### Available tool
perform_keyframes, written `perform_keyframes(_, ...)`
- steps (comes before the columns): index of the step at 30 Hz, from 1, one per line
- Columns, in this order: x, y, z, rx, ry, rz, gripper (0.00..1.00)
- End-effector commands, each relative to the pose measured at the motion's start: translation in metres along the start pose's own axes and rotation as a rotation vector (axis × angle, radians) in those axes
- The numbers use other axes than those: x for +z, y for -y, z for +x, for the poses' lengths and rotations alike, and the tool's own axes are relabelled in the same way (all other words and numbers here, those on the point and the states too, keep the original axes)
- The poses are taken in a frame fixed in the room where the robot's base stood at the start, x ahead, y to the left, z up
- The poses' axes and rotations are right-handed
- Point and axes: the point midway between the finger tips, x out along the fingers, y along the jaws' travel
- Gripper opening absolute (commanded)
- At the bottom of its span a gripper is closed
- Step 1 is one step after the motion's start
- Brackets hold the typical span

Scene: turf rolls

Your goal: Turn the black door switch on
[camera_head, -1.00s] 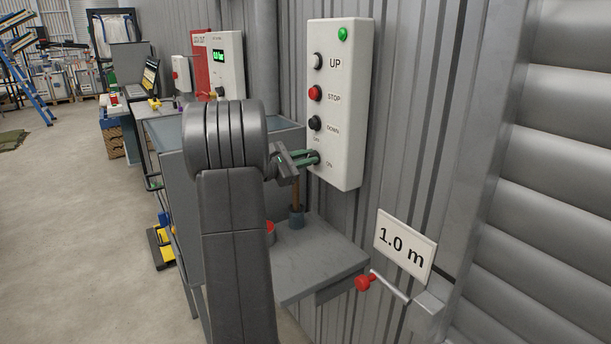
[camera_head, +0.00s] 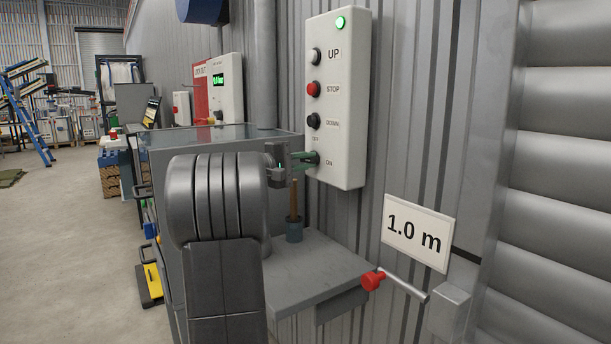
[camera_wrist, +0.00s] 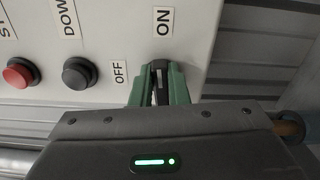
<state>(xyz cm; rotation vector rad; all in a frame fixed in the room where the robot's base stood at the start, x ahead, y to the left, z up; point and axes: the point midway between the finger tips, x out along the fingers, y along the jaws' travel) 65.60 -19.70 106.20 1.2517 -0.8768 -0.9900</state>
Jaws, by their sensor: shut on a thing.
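The white control panel (camera_head: 336,100) is on the corrugated wall, with UP, STOP and DOWN buttons and a lit green lamp (camera_head: 340,23). The black door switch (camera_wrist: 159,72) is at its lower end, between the OFF label (camera_wrist: 119,73) and the ON label (camera_wrist: 164,22). My gripper (camera_head: 312,158) is at the switch, with its green fingers shut on it.
A grey shelf (camera_head: 322,268) juts out below the panel, with a wooden-handled tool in a dark cup (camera_head: 294,231). A red-knobbed lever (camera_head: 372,281) and a "1.0 m" sign (camera_head: 417,232) are at the right. A grey cabinet (camera_head: 165,190) stands at the left. Open floor lies left.

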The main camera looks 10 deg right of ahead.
Motion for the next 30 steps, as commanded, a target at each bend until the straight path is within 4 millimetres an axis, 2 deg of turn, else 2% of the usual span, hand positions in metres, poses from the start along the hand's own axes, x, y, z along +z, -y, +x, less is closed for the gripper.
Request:
perform_keyframes(1,-0.0006,0.0057,-0.0002,-0.002,0.001,0.025,0.00)
perform_keyframes(9,-0.0004,0.0043,0.0000,-0.002,0.001,0.115,0.00)
perform_keyframes(25,-0.0003,0.0035,0.0001,-0.003,0.002,0.137,0.00)
perform_keyframes(26,-0.0003,0.0035,0.0001,-0.003,0.001,0.137,0.18)
perform_keyframes(27,-0.0003,0.0034,0.0001,-0.003,0.001,0.137,0.26)
perform_keyframes(29,-0.0003,0.0032,0.0001,-0.003,0.001,0.137,0.36)
perform_keyframes(30,-0.0003,0.0031,0.0002,-0.002,0.001,0.137,0.36)
